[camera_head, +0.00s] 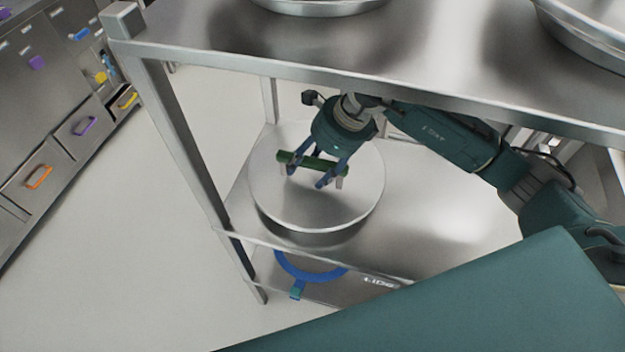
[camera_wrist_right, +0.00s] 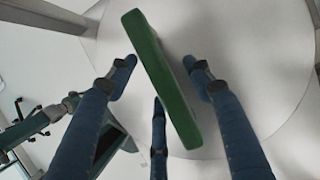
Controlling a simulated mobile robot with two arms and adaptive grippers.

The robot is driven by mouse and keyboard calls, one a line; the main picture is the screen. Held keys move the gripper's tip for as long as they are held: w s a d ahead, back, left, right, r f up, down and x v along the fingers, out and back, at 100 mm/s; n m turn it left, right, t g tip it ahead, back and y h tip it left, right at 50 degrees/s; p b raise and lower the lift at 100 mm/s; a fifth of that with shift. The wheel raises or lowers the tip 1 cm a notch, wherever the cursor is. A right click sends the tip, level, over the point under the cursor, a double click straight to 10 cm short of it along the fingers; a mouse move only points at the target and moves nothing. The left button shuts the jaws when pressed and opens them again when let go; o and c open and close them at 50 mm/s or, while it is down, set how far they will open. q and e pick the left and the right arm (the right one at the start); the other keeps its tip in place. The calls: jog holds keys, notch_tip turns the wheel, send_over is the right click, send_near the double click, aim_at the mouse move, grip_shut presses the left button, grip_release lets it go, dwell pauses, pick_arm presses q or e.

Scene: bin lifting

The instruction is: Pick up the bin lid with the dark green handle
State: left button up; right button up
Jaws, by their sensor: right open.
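The bin lid (camera_head: 340,205) is a round pale metal disc on a bin on the middle shelf of the steel rack. Its dark green handle (camera_head: 325,164) is a bar across the top. My right gripper (camera_head: 308,178) is over the lid, with its blue fingers at the handle. In the right wrist view the green handle (camera_wrist_right: 163,75) runs between the spread fingers of the right gripper (camera_wrist_right: 160,82), with gaps visible on both sides. The lid (camera_wrist_right: 260,60) fills the background there. My left gripper is not in view.
The rack's top shelf (camera_head: 420,60) is just above my right arm and carries metal pans. A rack post (camera_head: 180,150) stands left of the bin. A blue ring-shaped object (camera_head: 310,272) is below the shelf. Drawers with coloured handles (camera_head: 45,170) line the far left.

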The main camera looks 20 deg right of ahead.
jog(key=shift+f+b, duration=0.25)
jog(key=shift+b, duration=0.1)
jog(key=shift+c, duration=0.5)
grip_shut()
jog(key=shift+w+r, duration=0.2)
jog(key=shift+w, duration=0.05)
